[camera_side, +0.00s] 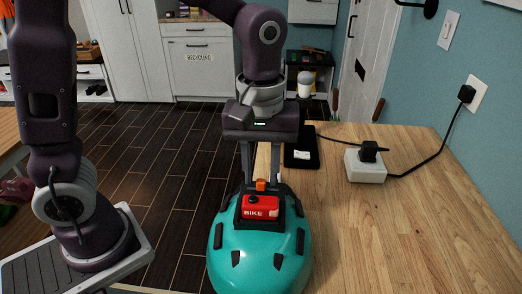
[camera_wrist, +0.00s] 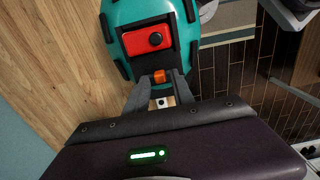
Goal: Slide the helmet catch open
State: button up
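A teal helmet (camera_side: 258,262) with black pads lies near the left edge of the wooden table; it also shows in the wrist view (camera_wrist: 122,12). A red box marked BIKE (camera_side: 260,207) sits in a black frame on it, and shows in the wrist view (camera_wrist: 147,40). A small orange catch (camera_side: 261,184) is at the box's far side; it also shows in the wrist view (camera_wrist: 159,76). My gripper (camera_side: 261,178) points down with its fingers apart, one on each side of the catch. I cannot tell whether they touch it.
On the wooden table (camera_side: 400,240), a black flat device (camera_side: 301,150) lies behind the helmet. A white power block (camera_side: 365,167) with a black plug and cord stands further right. The table's right front is clear.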

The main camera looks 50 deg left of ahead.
jog(key=shift+w+r, duration=0.1)
jog(key=shift+s+a+r, duration=0.2)
jog(key=shift+s+r, duration=0.05)
jog(key=shift+r, duration=0.3)
jog(key=shift+s+a+r, duration=0.15)
jog(key=shift+s+r, duration=0.05)
jog(key=shift+r, duration=0.35)
jog(key=shift+w+d+f, duration=0.2)
jog(key=shift+f, duration=0.35)
jog(key=shift+w+d+f, duration=0.15)
jog(key=shift+f, duration=0.85)
grip_shut()
jog(key=shift+s+a, duration=0.1)
